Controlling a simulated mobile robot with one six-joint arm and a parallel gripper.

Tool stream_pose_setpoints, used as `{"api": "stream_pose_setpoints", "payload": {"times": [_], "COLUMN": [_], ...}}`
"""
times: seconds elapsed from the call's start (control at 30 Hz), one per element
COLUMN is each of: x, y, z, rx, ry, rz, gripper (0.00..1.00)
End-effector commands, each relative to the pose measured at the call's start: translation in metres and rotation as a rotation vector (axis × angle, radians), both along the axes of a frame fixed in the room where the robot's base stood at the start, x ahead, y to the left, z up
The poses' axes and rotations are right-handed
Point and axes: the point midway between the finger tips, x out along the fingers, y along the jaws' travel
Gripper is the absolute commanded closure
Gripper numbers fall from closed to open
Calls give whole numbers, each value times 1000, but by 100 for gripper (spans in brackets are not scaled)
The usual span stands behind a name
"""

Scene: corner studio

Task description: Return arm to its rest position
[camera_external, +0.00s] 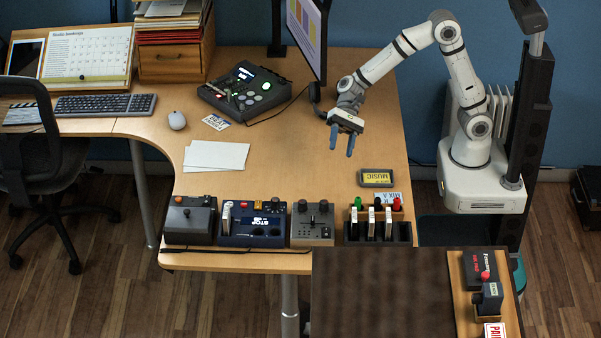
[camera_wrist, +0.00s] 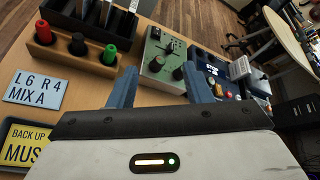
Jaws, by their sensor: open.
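My gripper (camera_external: 343,139) is open and empty, held above the right part of the wooden desk (camera_external: 290,160). Its two blue fingers point down toward the desk's front edge. In the wrist view my gripper (camera_wrist: 160,90) shows its fingers apart with nothing between them. My arm reaches from its white base at the right, up through a high elbow and out to the left over the desk.
A yellow-labelled cartridge (camera_external: 376,178) lies nearby. A monitor (camera_external: 308,34) stands behind the gripper, to its left.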

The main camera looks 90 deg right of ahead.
Motion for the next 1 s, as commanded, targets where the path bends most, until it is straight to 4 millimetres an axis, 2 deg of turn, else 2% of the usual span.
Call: {"api": "stream_pose_setpoints", "payload": {"times": [0.03, 0.1, 0.3, 0.5, 0.6, 0.7, 0.8, 1.0], "x": [-23, -52, -130, -192, -213, -226, -232, -234], "y": [-16, -37, -110, -188, -219, -240, -251, -255], "z": [24, 35, 61, 83, 91, 96, 98, 97], "rx": [-81, -202, -555, -905, -1043, -1140, -1193, -1211], "ry": [-62, -142, -358, -531, -585, -618, -633, -637], "rz": [56, 141, 390, 639, 742, 818, 859, 876], "gripper": [55, 55, 55, 55, 55, 55, 55, 55]}}
